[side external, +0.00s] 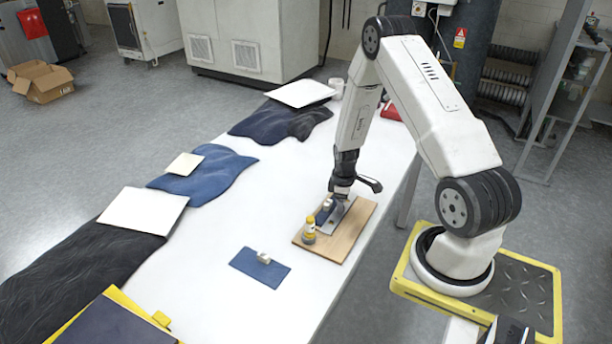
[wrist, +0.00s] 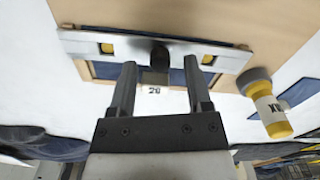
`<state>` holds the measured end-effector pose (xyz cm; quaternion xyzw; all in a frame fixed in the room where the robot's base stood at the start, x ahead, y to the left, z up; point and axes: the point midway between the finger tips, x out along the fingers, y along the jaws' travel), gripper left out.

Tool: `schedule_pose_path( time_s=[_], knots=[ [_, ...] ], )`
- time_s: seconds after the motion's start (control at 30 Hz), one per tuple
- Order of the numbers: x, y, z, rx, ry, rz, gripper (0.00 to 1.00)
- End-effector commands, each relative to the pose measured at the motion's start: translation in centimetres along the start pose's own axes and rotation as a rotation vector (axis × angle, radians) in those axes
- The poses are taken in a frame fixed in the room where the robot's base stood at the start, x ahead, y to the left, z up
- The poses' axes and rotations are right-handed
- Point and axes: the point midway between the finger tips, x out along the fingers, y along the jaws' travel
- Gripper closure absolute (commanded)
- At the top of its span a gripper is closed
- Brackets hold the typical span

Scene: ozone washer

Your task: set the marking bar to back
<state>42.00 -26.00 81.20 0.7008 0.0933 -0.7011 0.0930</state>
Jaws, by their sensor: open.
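A pale metal bar (wrist: 85,44), which looks like the marking bar, lies across the wooden board (wrist: 130,12) in the wrist view. It has a yellow spot near each end and a dark rounded knob (wrist: 160,54) near its middle. A small grey block with a number label (wrist: 154,82) sits below the knob, partly between my fingers. My gripper (wrist: 160,75) is open, its two fingers on either side of the block and knob; contact cannot be told. In the side view my gripper (side external: 341,190) is low over the board (side external: 361,222) and hides part of the bar.
A yellow-capped bottle (side external: 309,230) stands on the board close to my gripper; it also shows in the wrist view (wrist: 268,104).

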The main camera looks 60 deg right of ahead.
Motion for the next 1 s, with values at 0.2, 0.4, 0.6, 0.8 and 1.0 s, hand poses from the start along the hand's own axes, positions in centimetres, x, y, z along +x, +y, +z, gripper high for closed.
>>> schedule_pose_path(
  time_s=[0.2, 0.4, 0.6, 0.8, 1.0],
  knots=[
    [0.73, 0.02, -0.01, 0.0, 0.001, 0.001, 0.36],
    [0.75, 0.02, -0.02, 0.0, 0.001, 0.001, 0.36],
    [0.74, 0.02, -0.01, 0.0, 0.001, 0.001, 0.84],
    [0.73, 0.02, -0.01, 0.0, 0.001, 0.001, 1.0],
    [0.72, 0.02, -0.01, 0.0, 0.001, 0.001, 1.0]
  ],
)
